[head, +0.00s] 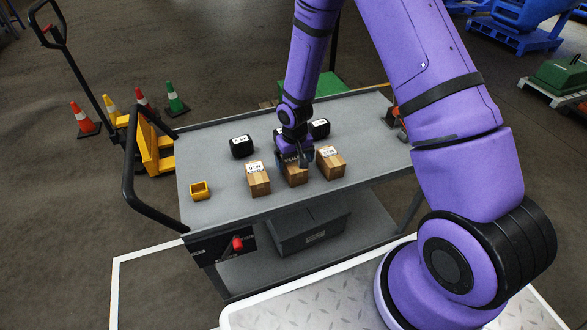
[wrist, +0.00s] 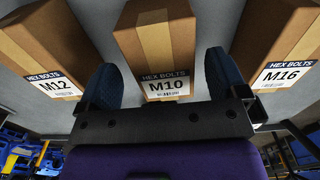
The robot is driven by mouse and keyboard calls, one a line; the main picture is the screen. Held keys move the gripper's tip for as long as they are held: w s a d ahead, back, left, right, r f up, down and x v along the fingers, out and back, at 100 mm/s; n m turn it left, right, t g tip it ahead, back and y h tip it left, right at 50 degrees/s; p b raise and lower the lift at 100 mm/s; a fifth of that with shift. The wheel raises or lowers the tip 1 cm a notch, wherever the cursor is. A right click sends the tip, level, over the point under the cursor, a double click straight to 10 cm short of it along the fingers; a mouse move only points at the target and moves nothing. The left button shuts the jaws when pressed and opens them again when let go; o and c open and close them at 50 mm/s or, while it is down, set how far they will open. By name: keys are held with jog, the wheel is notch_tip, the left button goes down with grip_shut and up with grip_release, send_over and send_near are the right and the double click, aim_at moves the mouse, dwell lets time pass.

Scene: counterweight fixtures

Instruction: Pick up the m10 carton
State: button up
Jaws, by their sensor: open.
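The M10 carton, a brown box with a tan tape strip and a white "HEX BOLTS M10" label, is in the middle of the wrist view (wrist: 158,45). In the head view it is the middle carton (head: 297,178) of a row of three on the grey cart, partly hidden by my gripper. My gripper (head: 294,160) is open and empty over it. In the wrist view its two dark blue fingers (wrist: 161,78) appear at the left and right edges of the label end.
The M12 carton (wrist: 55,50) and M16 carton (wrist: 285,45) stand close on either side. Several black boxes (head: 242,147) are behind the row.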

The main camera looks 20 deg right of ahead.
jog(key=shift+a+f, duration=0.15)
jog(key=shift+f, duration=2)
jog(key=c, duration=1.2)
